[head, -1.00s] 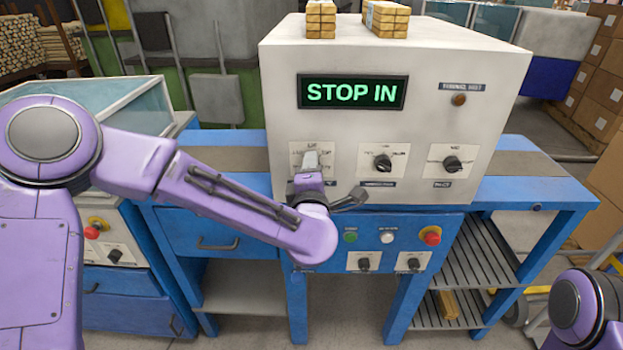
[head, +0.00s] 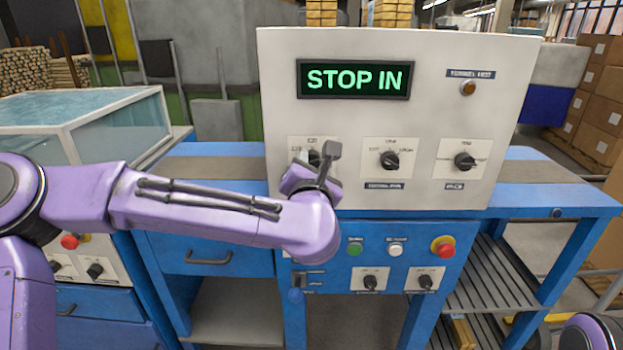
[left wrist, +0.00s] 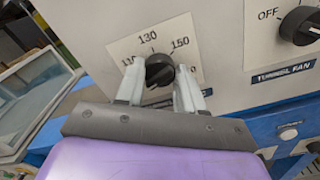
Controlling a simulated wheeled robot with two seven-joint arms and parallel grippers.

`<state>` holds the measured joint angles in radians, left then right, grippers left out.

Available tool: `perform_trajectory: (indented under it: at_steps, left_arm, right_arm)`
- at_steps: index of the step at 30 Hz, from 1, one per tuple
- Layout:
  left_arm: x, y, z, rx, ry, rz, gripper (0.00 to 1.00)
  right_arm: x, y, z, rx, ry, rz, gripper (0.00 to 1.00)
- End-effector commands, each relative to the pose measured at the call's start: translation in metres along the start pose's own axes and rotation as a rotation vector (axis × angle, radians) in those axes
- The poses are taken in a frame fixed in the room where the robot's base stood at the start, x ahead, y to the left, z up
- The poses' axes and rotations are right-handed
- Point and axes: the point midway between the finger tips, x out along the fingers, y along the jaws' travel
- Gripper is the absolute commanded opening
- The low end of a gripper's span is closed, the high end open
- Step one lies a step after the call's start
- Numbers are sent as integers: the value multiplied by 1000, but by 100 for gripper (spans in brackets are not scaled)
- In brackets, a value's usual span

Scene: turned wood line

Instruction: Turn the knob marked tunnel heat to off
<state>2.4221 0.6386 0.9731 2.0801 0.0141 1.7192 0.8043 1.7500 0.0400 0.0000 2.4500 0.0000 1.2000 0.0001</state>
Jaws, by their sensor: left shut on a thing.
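In the left wrist view, a black knob (left wrist: 159,68) sits on a white dial plate marked 110, 130 and 150. My left gripper (left wrist: 159,76) is shut on it, one pale finger on each side. No off mark shows on this plate, whose lower part is hidden by my gripper. In the head view this is the left dial plate (head: 298,146) of three on the white cabinet, and my left gripper (head: 302,174) covers much of it. The knob's name label is hidden, and its pointer direction is unclear. My right gripper is out of view.
To the right are a knob labelled tunnel fan (head: 389,160) and another knob (head: 464,161). Below are a green button (head: 355,248), a white button (head: 396,250) and a red stop button (head: 443,246). The display (head: 354,80) reads STOP IN. An amber lamp (head: 468,88) sits upper right.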

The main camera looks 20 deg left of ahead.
Motion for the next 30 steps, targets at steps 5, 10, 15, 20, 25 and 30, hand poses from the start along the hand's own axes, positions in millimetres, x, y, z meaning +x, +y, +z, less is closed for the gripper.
perform_trajectory:
  at_steps: [5,10,15,20,25,30]
  left_arm:
    - [-1,-3,-5,-93,4,-3,7]
    - [0,-2,-4,-151,5,-3,7]
    - [0,-2,-3,-177,6,-3,7]
    - [0,-1,-2,-185,6,-3,7]
    - [0,-1,-2,-185,6,-3,7]
    - [0,-1,-2,-185,6,-3,60]
  right_arm:
    - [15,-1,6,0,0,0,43]
    - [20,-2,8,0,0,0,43]
    - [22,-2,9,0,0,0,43]
    - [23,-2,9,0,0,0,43]
    - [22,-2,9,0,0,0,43]
    - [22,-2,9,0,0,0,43]
